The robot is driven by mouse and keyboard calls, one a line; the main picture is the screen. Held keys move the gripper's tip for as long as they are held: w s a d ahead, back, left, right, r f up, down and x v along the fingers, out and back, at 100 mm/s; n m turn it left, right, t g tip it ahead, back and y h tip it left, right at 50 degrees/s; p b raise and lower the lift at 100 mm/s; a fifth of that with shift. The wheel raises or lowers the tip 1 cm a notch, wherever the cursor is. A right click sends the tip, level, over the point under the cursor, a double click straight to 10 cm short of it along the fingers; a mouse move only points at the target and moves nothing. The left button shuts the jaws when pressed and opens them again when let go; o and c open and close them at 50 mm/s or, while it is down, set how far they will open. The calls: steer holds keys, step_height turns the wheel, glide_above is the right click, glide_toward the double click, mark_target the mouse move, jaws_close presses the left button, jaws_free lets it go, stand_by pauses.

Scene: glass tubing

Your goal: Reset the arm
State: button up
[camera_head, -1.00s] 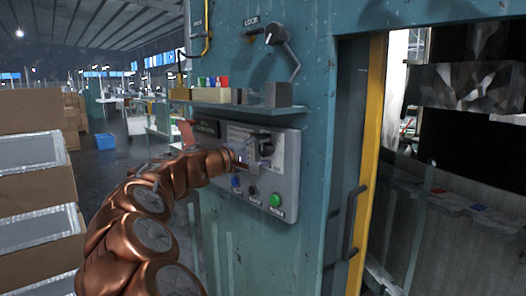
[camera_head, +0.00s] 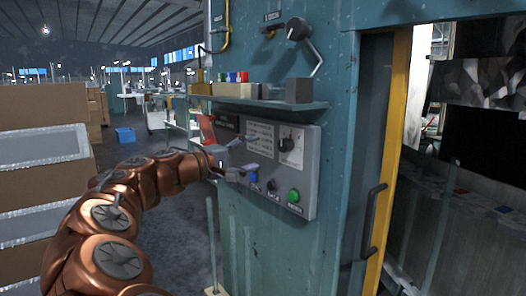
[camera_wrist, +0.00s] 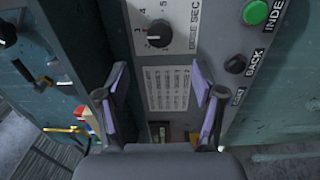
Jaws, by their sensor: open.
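My copper-coloured arm reaches in from the lower left in the head view. My gripper (camera_head: 246,158) is open and empty in front of the left part of a grey control panel (camera_head: 312,184). In the wrist view my gripper (camera_wrist: 163,112) shows two purple-padded fingers spread apart with nothing between them. Past them lie a printed label plate (camera_wrist: 166,89) and a black dial (camera_wrist: 158,33). The fingers appear apart from the panel, though the exact gap is hard to tell.
The panel has a green button (camera_head: 293,196) and a blue button (camera_head: 253,177). A shelf (camera_head: 262,103) with small blocks juts out above it. A yellow-edged door opening (camera_head: 392,130) is at the right. Stacked boxes (camera_head: 40,180) stand at the left.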

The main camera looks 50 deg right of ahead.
steer(key=shift+w+a, duration=0.1)
steer(key=shift+a, duration=0.4)
steer(key=s+a+f+m+y, duration=0.1)
steer(key=s+a+f+y, duration=0.35)
steer(key=s+f, duration=0.3)
steer(key=s+a+f+n+t+y, duration=0.1)
steer(key=s+a+f+y, duration=0.3)
steer(key=a+f, duration=0.5)
steer(key=s+a+f+t+y, duration=0.2)
steer(key=s+a+f+y, duration=0.2)
steer(key=a+f, duration=0.6)
steer(key=shift+s+a+f+n+t+y, duration=0.3)
steer(key=shift+f+n+y, duration=0.1)
steer(key=shift+y, duration=0.35)
steer(key=s+a+f+y, duration=0.1)
steer(key=s+a, duration=0.1)
steer(key=a, duration=0.2)
steer(key=s+a+f+n+y, duration=0.1)
steer(key=s+a+f, duration=0.1)
steer(key=a, duration=0.2)
steer(key=s+a+f+n+y, duration=0.1)
steer(key=s+a+f, duration=0.1)
steer(key=a, duration=0.3)
steer(key=shift+s+f+y, duration=0.25)
steer(key=shift+s+y, duration=0.05)
steer(key=shift+y, duration=0.1)
steer(key=shift+c, duration=0.2)
